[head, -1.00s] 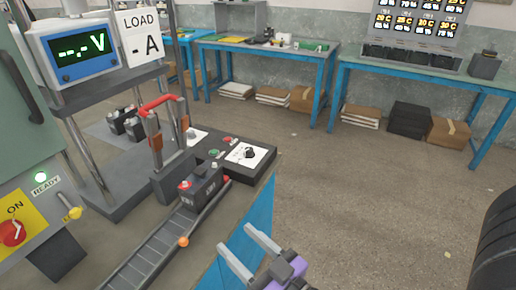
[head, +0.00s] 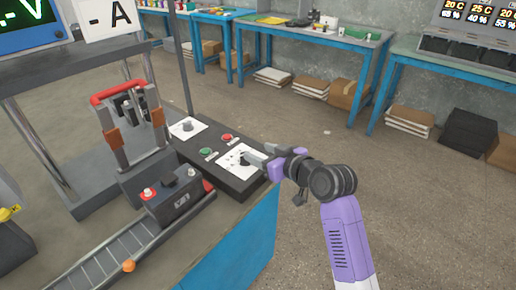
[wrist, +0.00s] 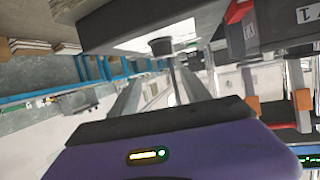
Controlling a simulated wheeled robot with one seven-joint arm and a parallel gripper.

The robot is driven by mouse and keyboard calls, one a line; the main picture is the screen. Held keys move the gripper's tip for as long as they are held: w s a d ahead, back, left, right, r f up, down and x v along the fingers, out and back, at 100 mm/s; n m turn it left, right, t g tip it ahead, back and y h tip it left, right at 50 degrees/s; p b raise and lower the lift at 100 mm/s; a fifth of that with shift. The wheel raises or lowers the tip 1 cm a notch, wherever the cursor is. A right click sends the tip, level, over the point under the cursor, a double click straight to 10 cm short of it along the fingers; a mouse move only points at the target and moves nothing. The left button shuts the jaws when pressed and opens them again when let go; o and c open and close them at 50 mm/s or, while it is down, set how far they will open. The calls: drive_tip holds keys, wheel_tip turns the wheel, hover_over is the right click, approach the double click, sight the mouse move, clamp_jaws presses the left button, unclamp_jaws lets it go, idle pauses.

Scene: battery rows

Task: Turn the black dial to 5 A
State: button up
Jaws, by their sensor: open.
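The black dial (head: 244,160) sits on a white printed plate (head: 236,170) at the right end of the dark control box (head: 196,157). Its scale marks are too small to read, and the fingers partly cover the dial. My gripper (head: 255,152) is open and comes from the right, with its fingertips right by the dial. In the wrist view the dial (wrist: 160,46) shows just beyond and between the two open fingers (wrist: 158,80). I cannot tell if either finger touches it.
A green button (head: 206,152) and a red button (head: 226,137) sit beside the plate. A second knob (head: 187,127) is on another plate further left. A battery (head: 172,200) stands on the roller track (head: 95,266) near the box.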

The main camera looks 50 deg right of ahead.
drive_tip(key=shift+s+a+f+n+y, duration=0.1)
drive_tip(key=shift+a+f+n+y, duration=0.3)
drive_tip(key=shift+f, duration=0.3)
drive_tip(key=shift+w+f+g, duration=0.2)
drive_tip(key=shift+g, duration=0.1)
drive_tip(key=shift+b+x, duration=0.45)
drive_tip(key=shift+x, duration=3.15)
drive_tip(key=shift+r, duration=0.1)
clamp_jaws()
